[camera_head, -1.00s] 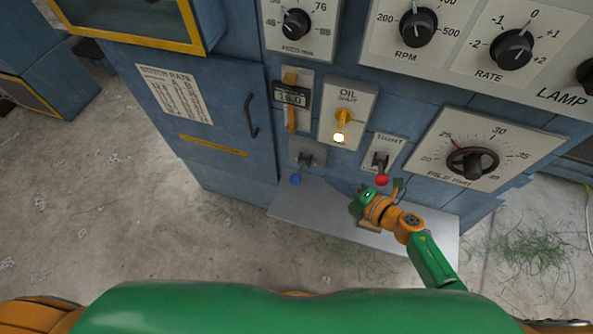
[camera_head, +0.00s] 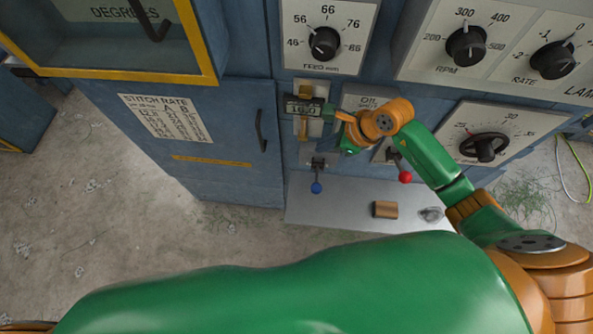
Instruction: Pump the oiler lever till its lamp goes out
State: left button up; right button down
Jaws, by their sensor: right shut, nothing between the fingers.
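The oiler panel, marked OIL (camera_head: 367,101), is on the blue machine front. My right gripper (camera_head: 335,118) is in front of this panel, its tip at the panel's left edge near the counter. It is shut with nothing between its fingers. The gripper and wrist hide the oiler's yellow lever and its lamp, so I cannot tell whether the lamp is lit or whether I touch the lever. My left gripper is not in view.
Below are a blue-knobbed lever (camera_head: 316,187) and a red-knobbed lever (camera_head: 405,177). A brown cylinder (camera_head: 384,209) and a grey lump (camera_head: 431,214) lie on the metal shelf (camera_head: 335,209). Dials sit above and right.

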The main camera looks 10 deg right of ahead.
jog(key=b, duration=0.4)
send_over(317, 177)
jog(key=s, duration=0.2)
notch_tip(317, 177, down, 7)
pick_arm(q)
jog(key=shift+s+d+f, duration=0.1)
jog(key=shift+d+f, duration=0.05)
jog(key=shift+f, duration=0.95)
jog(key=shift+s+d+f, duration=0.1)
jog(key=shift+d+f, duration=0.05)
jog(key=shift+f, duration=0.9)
pick_arm(e)
jog(key=shift+s+d+f, duration=0.15)
jog(key=shift+d+f, duration=0.05)
jog(key=shift+f, duration=0.25)
pick_arm(q)
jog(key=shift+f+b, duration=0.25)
jog(key=shift+b, duration=0.25)
pick_arm(e)
jog(key=shift+s+f, duration=0.2)
jog(key=shift+f, duration=0.15)
